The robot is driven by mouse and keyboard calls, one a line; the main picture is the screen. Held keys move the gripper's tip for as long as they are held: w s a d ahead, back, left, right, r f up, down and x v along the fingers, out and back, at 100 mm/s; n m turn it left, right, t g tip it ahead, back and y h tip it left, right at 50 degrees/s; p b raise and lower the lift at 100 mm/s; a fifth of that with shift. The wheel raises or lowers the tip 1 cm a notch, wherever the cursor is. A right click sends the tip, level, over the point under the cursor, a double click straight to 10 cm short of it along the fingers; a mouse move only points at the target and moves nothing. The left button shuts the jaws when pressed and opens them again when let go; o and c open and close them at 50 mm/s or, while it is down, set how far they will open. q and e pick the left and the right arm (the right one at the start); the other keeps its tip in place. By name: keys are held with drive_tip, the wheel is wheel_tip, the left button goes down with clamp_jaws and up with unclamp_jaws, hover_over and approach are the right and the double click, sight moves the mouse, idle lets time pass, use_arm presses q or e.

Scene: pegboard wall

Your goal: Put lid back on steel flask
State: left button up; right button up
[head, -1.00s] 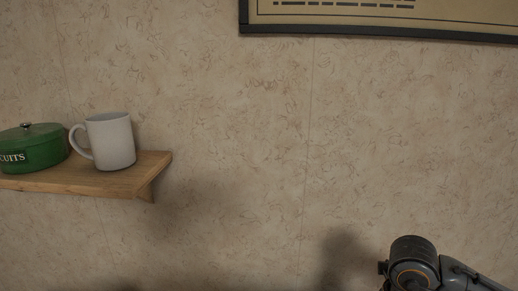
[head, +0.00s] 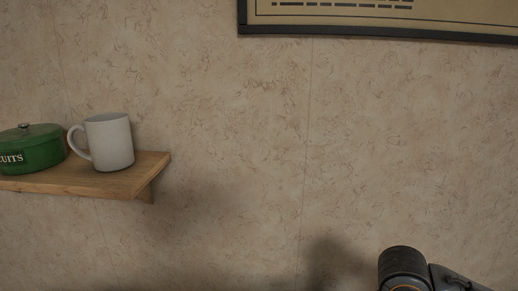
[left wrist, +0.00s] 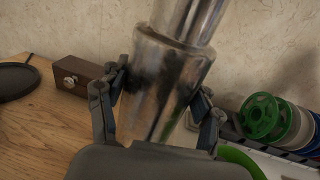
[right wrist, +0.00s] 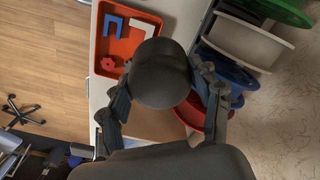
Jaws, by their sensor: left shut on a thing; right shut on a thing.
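The steel flask (left wrist: 160,90) is shiny silver and stands between the fingers of my left gripper (left wrist: 163,80), which is shut on it, in the left wrist view. A narrower silver section rises above its shoulder and leaves the top of the picture, so its upper end is hidden. In the right wrist view my right gripper (right wrist: 166,76) is shut on a dark, rounded piece (right wrist: 160,72), which looks like the lid. Its far side is hidden, and I cannot tell whether it touches the flask. Neither gripper shows in the head view.
A wall shelf (head: 120,182) holds a white mug (head: 108,142) and a green tin (head: 32,148). A small brown box (left wrist: 76,74) and a dark round item (left wrist: 14,80) are left of the flask. Green and pale discs (left wrist: 262,116) stand right. A red tray (right wrist: 112,50) holds small parts.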

drive_tip(key=n, duration=0.6)
drive_tip(key=shift+s+a, duration=0.3)
use_arm(q)
drive_tip(key=d, duration=0.1)
drive_tip(key=d+h, duration=0.1)
drive_tip(key=d+m, duration=0.1)
drive_tip(key=shift+s+d+r+h, duration=0.1)
drive_tip(key=shift+d+r+h, duration=0.15)
drive_tip(key=shift+r+h, duration=0.15)
use_arm(e)
drive_tip(key=n, duration=0.5)
drive_tip(key=shift+s+a+n, duration=0.25)
drive_tip(key=shift+s+n, duration=0.05)
drive_tip(key=shift+n, duration=0.1)
use_arm(q)
drive_tip(key=w+d+r+m+g+h, duration=0.2)
drive_tip(key=w+d+m+g+h, duration=0.2)
drive_tip(key=d+h, duration=0.4)
drive_tip(key=w+d+r+m+g+h, duration=0.3)
drive_tip(key=w+d+m+g+h, duration=0.1)
drive_tip(key=d+m+h, duration=0.4)
drive_tip(key=shift+d+m+g, duration=0.4)
drive_tip(key=shift+d+g, duration=0.1)
drive_tip(key=shift+g, duration=0.4)
drive_tip(key=shift+f, duration=0.1)
